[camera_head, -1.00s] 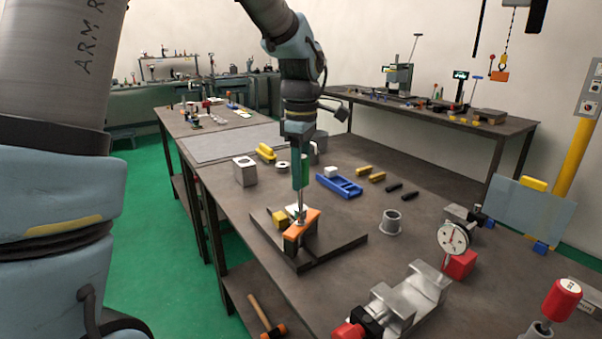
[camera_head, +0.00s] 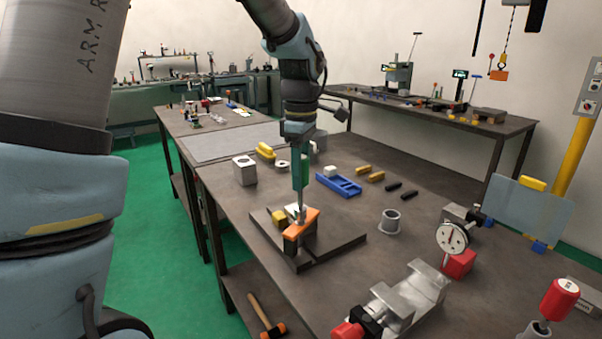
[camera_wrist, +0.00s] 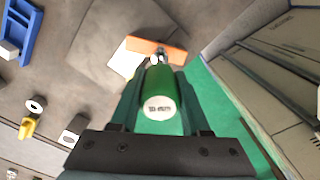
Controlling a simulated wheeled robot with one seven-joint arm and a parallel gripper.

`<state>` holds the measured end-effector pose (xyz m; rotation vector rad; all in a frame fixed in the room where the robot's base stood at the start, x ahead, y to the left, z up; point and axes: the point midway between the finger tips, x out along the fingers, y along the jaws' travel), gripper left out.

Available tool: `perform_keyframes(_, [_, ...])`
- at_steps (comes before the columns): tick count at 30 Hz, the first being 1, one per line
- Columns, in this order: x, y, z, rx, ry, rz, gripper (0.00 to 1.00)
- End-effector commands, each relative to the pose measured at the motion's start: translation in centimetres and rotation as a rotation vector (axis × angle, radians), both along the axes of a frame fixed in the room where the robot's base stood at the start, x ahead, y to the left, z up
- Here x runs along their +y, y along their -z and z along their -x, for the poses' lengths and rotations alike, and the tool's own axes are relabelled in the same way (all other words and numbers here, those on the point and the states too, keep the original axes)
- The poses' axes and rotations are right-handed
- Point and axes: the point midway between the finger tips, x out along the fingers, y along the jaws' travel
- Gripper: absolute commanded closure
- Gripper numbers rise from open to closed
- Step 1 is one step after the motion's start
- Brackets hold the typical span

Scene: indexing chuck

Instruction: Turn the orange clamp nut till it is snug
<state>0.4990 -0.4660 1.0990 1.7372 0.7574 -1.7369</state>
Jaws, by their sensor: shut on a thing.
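My gripper (camera_head: 300,180) points down over the fixture and is shut on a green-handled tool (camera_wrist: 160,106). In the wrist view the handle lies between the two fingers, with a pale printed label on its round end. In the head view the tool's thin shaft stands about upright and reaches down to the orange part (camera_head: 302,224) on the fixture. This orange part also shows in the wrist view (camera_wrist: 172,52), beyond the handle. Whether the tool tip is seated on a nut is too small to tell. No separate nut can be made out.
The dark fixture plate (camera_head: 336,248) lies on the bench with a yellow block (camera_head: 279,216) beside the orange part. A blue tray (camera_head: 338,185), a grey cup (camera_head: 389,222), a dial gauge (camera_head: 452,238) and a vise (camera_head: 410,296) stand to the right.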

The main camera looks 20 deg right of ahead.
Motion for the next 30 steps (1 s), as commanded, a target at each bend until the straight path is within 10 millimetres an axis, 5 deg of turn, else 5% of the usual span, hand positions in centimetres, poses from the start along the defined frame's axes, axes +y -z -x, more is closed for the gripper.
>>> perform_keyframes(26, [0.0,1.4,0.0,-0.001,0.000,0.001,1.00])
perform_keyframes(27, [0.0,1.4,0.0,-0.001,0.000,0.001,0.56])
perform_keyframes(30, [0.0,1.4,0.0,-0.001,0.000,0.001,0.67])
